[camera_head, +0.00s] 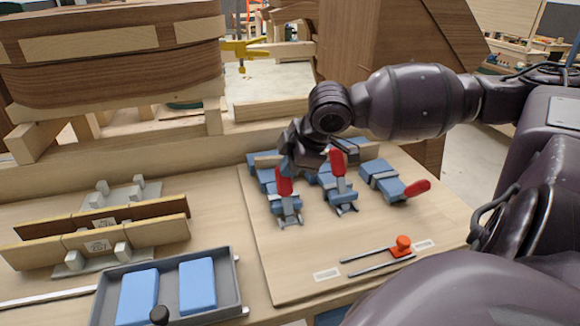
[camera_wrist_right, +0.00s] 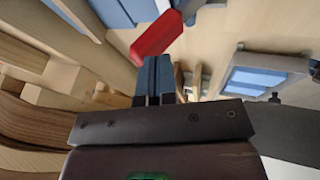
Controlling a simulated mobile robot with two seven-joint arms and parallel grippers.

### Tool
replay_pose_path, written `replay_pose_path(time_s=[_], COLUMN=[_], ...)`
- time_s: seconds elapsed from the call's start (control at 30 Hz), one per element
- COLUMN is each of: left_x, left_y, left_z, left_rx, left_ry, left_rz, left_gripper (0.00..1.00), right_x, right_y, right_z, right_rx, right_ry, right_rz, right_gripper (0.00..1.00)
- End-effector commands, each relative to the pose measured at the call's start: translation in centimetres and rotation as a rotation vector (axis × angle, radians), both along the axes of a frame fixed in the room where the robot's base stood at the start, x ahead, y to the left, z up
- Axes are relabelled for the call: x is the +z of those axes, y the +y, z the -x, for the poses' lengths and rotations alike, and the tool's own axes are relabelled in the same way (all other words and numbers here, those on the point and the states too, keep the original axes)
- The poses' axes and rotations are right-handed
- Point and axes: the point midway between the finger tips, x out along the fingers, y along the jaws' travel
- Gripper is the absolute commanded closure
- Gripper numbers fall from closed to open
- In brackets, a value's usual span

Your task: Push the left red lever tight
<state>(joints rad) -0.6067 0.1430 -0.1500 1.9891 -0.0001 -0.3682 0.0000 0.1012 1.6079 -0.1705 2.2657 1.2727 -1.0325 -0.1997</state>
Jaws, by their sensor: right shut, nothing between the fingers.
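Three blue clamps with red levers stand on a wooden board (camera_head: 275,270). The left red lever (camera_head: 284,182) points up, slightly tilted, on its blue clamp. The middle red lever (camera_head: 338,164) is also upright, and the right red lever (camera_head: 417,188) lies lower, tilted outward. My right gripper (camera_head: 304,163) is shut and empty, just behind and beside the left lever. In the right wrist view a red lever (camera_wrist_right: 157,36) lies just beyond the closed fingers (camera_wrist_right: 154,66); contact cannot be told. The arm partly hides the back of the clamps. My left gripper is not in view.
A grey tray (camera_head: 236,270) with two blue blocks is at the front left. Wooden strips in a holder (camera_head: 100,240) stand behind it. A red knob (camera_head: 403,243) sits on rails at the board's front right. The board's front left is clear.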

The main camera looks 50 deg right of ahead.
Motion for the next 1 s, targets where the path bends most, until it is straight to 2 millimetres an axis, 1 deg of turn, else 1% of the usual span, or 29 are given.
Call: replay_pose_path(time_s=[0.4,0.83,1.0], left_x=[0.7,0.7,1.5], left_y=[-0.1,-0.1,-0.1], left_z=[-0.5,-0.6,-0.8], left_rx=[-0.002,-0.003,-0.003], left_ry=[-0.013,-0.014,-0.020], left_rz=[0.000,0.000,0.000], left_gripper=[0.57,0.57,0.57], right_x=[-0.8,-1.1,-0.6], right_y=[-0.9,-1.0,-1.0], right_z=[-1.7,-1.8,-1.6], right_rx=[-0.002,-0.003,-0.003], right_ry=[0.078,0.088,0.086], right_rz=[-0.045,-0.048,-0.048], right_gripper=[1.00,1.00,1.00])
